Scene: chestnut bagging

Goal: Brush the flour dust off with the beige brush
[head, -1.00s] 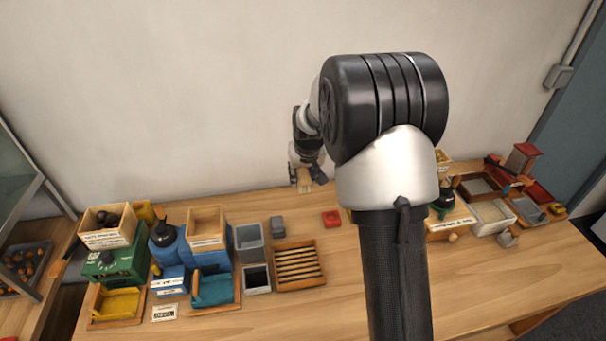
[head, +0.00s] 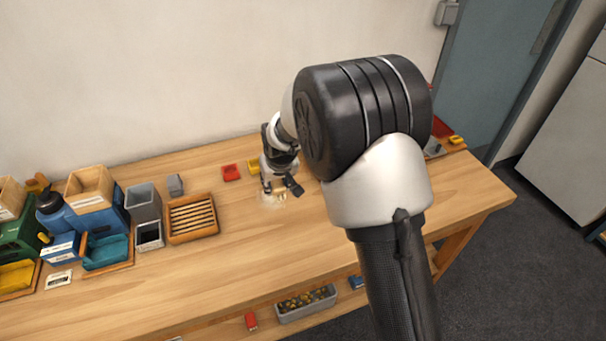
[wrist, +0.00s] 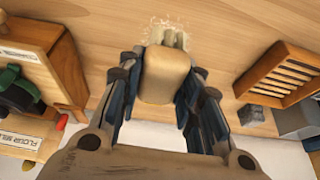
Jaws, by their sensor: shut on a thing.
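My gripper (head: 280,188) is low over the bench top and shut on the beige brush. In the wrist view the brush's beige block (wrist: 166,75) sits between my gripper's fingers (wrist: 163,85). Its pale bristles (wrist: 166,38) point away from the gripper, toward the top of the picture. A whitish patch of flour dust (wrist: 172,22) lies on the wood around the bristle tips. In the head view the flour dust (head: 270,199) shows faintly beside the gripper. I cannot tell whether the bristles touch the wood.
A slatted wooden tray (head: 192,235), a grey block (head: 175,185) and a red piece (head: 231,172) lie left of the gripper. A wooden box (wrist: 45,62) and a label reading flour mill (wrist: 20,140) are left in the wrist view. The front bench top is clear.

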